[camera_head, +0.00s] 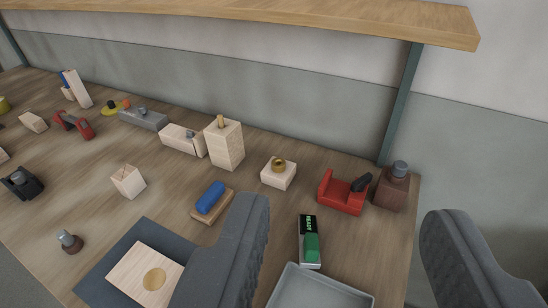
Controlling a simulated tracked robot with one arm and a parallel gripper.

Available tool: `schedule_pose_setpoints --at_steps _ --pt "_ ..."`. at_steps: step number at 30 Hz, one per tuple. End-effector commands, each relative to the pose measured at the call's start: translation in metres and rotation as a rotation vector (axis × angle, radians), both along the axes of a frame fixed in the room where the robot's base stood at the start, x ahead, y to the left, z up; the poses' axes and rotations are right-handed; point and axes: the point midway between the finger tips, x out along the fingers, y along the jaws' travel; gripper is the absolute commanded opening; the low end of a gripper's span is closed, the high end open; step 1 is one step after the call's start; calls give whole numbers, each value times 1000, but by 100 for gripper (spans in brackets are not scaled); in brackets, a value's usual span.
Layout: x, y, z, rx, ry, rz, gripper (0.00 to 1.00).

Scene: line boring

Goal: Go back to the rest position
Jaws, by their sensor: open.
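My gripper (345,240) shows at the bottom of the view as two dark grey fingers, spread wide apart. It is open, and nothing is held between the fingers. It is over the right front part of a wooden bench (110,215). Between the fingers, further down, a grey tray (318,290) and a small black and white device marked READY with a green part (311,247) show on the bench. The left finger hides part of the dark mat (95,283) and its wooden block with a round brass-coloured spot (148,277).
A wooden shelf (300,12) runs above the bench, with a green post (400,105) at right. A red fixture (342,192), a brown block with a grey knob (391,187), a blue-topped block (211,198) and several wooden blocks stand behind. The bench's right edge lies between the fingers.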

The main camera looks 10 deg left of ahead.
Motion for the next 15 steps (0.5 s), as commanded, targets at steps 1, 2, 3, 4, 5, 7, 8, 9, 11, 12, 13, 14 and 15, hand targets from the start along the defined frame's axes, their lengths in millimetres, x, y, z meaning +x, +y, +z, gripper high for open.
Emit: schedule_pose_setpoints --at_steps 1,2,3,4,5,7,8,9,11,12,13,14,15 --pt "0 0 0 0 1 0 47" --pt "0 0 0 0 1 0 47" --pt "0 0 -1 0 1 0 47" --pt "1 0 -1 0 1 0 47" --pt "1 0 -1 0 1 0 47" --pt "1 0 0 0 0 0 47" --pt "1 0 1 0 0 0 47" --pt "1 0 3 0 0 0 47" --pt "1 0 8 0 0 0 47" --pt "1 0 13 0 0 -1 47" --pt "1 0 18 0 0 -1 47" --pt "1 0 22 0 0 -1 47" --pt "1 0 29 0 0 -1 47"
